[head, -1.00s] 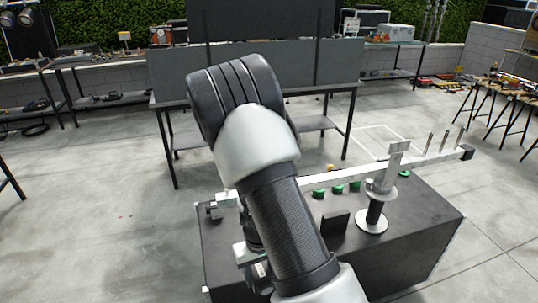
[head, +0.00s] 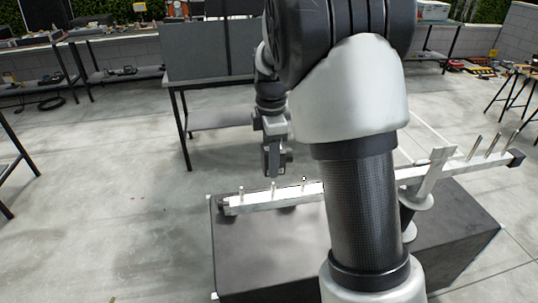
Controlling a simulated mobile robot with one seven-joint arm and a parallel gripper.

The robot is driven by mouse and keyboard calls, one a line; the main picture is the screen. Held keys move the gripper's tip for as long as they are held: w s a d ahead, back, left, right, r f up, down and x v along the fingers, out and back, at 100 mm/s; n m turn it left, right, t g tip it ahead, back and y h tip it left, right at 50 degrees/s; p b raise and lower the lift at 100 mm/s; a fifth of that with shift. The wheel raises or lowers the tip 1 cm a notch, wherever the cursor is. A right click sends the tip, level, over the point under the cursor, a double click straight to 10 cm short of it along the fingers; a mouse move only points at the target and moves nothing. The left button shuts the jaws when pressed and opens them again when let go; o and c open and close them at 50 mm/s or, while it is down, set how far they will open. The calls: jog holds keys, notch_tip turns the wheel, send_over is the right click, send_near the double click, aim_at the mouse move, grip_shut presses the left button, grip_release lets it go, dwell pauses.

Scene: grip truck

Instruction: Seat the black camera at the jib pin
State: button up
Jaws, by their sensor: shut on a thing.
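The jib is a long pale beam (head: 265,202) tilted across a dark case, with upright metal pins at both ends. One of its left pins (head: 274,187) stands just below my gripper (head: 275,168). My gripper points down above the left part of the beam, shut on a small dark thing, apparently the black camera (head: 286,156). Its shape is small and partly covered by the fingers. It looks apart from the pin, though the exact gap is hard to tell. My arm hides the middle of the beam.
The dark case (head: 265,255) carries the jib on a pale stand (head: 415,202), partly behind my arm. More pins (head: 492,144) rise at the beam's right end. A grey table (head: 205,82) stands behind. The floor at left is clear.

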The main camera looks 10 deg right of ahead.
jog(key=shift+s+f+b, duration=0.2)
jog(key=shift+f+b, duration=0.1)
jog(key=shift+f, duration=0.1)
jog(key=shift+f+b, duration=3.05)
jog(key=shift+f, duration=1.3)
jog(key=o, duration=1)
jog(key=shift+o, duration=0.2)
notch_tip(320, 180, up, 17)
jog(key=shift+f+p, duration=0.1)
jog(key=shift+p, duration=0.75)
jog(key=shift+r, duration=0.3)
